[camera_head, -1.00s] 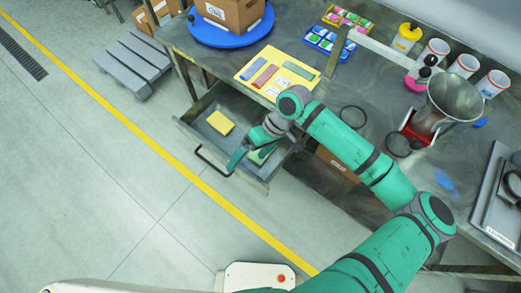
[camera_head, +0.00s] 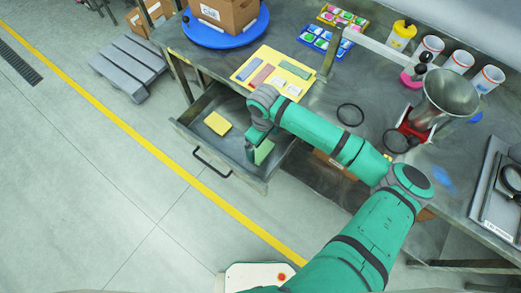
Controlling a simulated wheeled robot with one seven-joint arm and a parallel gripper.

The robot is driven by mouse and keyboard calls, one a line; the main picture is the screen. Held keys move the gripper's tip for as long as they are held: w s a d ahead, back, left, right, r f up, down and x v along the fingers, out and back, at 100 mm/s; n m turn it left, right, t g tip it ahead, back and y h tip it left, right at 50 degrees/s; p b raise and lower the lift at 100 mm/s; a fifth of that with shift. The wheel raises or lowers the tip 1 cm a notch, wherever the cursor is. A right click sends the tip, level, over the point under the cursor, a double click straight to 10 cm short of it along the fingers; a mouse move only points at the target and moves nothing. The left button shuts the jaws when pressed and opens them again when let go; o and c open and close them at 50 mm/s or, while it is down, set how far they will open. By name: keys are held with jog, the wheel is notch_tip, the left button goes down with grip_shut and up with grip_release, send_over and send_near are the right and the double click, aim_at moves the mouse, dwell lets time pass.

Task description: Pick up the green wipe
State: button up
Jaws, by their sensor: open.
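The green wipe (camera_head: 264,151) lies in the open drawer (camera_head: 215,100), toward its right end, partly covered by my arm's end. My gripper (camera_head: 250,154) points down into the drawer at the left edge of the green wipe. Its jaws are open, though the fingertips are small and partly hidden. I cannot tell whether they touch the wipe. A yellow wipe (camera_head: 217,123) lies flat in the same drawer, farther left.
The drawer handle (camera_head: 211,164) sticks out at the front. Above the drawer, the workbench (camera_head: 315,100) holds a yellow board (camera_head: 250,72) with coloured strips, a blue turntable (camera_head: 226,32) with a box, and a metal funnel (camera_head: 450,95). The drawer's middle is clear.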

aim_at(263, 152)
notch_tip(263, 152, down, 5)
jog(key=shift+s+f, duration=0.1)
jog(key=c, duration=1)
jog(key=shift+r, duration=0.7)
notch_tip(263, 152, up, 2)
jog(key=shift+s+d+r, duration=0.1)
jog(key=shift+s+r, duration=0.05)
jog(key=shift+r, duration=0.05)
jog(key=s+d+r, duration=0.2)
jog(key=s+r, duration=0.7)
jog(key=s, duration=0.4)
jog(key=shift+s+d+r, duration=0.2)
jog(key=shift+s+d, duration=0.05)
jog(key=shift+d, duration=0.05)
